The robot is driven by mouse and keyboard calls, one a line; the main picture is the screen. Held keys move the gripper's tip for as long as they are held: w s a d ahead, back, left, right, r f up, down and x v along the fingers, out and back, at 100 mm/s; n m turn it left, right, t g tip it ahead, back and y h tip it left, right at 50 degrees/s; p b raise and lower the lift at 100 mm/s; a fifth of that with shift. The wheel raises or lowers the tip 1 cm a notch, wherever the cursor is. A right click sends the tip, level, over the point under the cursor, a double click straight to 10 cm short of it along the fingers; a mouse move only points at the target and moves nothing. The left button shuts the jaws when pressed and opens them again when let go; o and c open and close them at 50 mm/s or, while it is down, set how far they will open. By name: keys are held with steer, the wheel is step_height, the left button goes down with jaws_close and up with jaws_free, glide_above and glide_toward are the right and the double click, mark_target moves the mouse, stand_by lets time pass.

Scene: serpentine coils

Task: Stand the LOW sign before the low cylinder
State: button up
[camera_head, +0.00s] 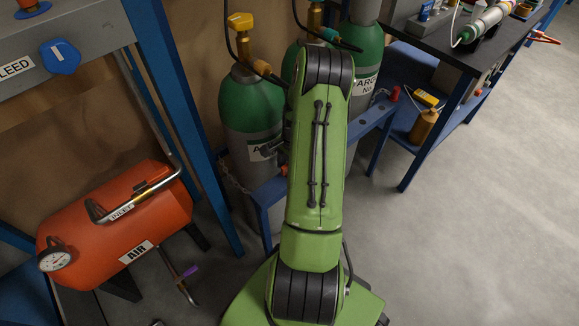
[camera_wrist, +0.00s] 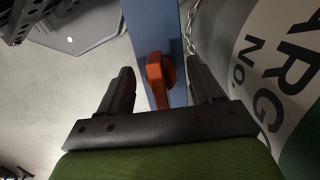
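No sign reading LOW can be made out in either view. Green-topped grey cylinders stand in a row: a left one (camera_head: 250,105), a middle one mostly hidden behind my arm, and a right one (camera_head: 367,62) with an argon label. A cylinder with a large argon label (camera_wrist: 290,75) fills the right of the wrist view. I cannot tell which cylinder is low. My gripper (camera_wrist: 160,66) is open, its two black fingers apart. An orange-red piece (camera_wrist: 155,78) on the blue rail shows between them, with gaps at both sides.
The blue rack rail (camera_head: 268,192) runs before the cylinders, and a chain (camera_wrist: 189,30) hangs beside the cylinder. An orange air tank (camera_head: 110,235) stands left. A dark-topped bench (camera_head: 430,42) stands right, with a brass-coloured bottle (camera_head: 423,127) below. The floor at right is clear.

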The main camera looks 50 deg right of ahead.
steer(key=shift+r, duration=0.1)
step_height(320, 180, up, 15)
steer(key=d+p, duration=0.2)
steer(key=p, duration=0.3)
steer(key=shift+s+r+p, duration=0.2)
steer(key=shift+p, duration=0.15)
